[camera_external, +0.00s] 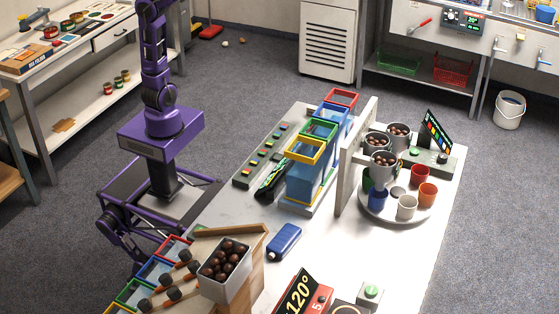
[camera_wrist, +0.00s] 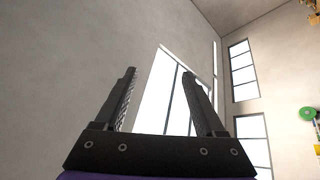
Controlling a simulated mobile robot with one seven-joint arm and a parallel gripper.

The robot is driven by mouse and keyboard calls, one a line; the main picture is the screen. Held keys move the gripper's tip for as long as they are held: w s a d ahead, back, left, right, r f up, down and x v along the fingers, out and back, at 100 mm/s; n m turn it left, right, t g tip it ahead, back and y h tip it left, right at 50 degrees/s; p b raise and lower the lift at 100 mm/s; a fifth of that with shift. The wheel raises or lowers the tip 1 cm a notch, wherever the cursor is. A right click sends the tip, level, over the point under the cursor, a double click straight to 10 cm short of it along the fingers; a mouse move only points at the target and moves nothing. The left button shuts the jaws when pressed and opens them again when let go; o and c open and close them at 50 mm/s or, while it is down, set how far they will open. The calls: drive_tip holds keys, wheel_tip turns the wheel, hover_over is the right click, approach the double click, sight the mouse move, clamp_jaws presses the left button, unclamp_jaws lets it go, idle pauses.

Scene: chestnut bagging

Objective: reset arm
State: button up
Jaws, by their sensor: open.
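My purple arm (camera_external: 158,90) stands upright on its base at the left of the external view. Its upper part leaves the top of the picture, so the gripper is hidden there. In the wrist view my gripper (camera_wrist: 157,72) has its two dark fingers spread apart with nothing between them. Behind the fingers are a plain wall and tall windows (camera_wrist: 168,95), so the gripper faces away from the table.
The white table (camera_external: 335,250) stands right of my base. It bears a box of chestnuts (camera_external: 228,285), coloured frames (camera_external: 305,150), a blue object (camera_external: 284,239) and a round tray with cups (camera_external: 385,212). A side bench (camera_external: 95,105) stands at left. Grey floor is open behind.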

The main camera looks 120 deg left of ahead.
drive_tip(key=s+d+f+m+g+h, duration=0.1)
drive_tip(key=d+f+m+g, duration=0.25)
drive_tip(key=f, duration=0.75)
drive_tip(key=s+d+f+m+g+h, duration=0.1)
drive_tip(key=d+f+m+g, duration=0.2)
drive_tip(key=f, duration=0.7)
drive_tip(key=s+a+f+m+g+h, duration=0.3)
drive_tip(key=s+f+g, duration=0.8)
drive_tip(key=s+f, duration=1.95)
wheel_tip(320, 180, down, 8)
drive_tip(key=y+b, duration=0.1)
drive_tip(key=b, duration=0.6)
drive_tip(key=shift+w+d+m, duration=0.2)
drive_tip(key=shift+w+m, duration=0.05)
drive_tip(key=shift+m, duration=0.1)
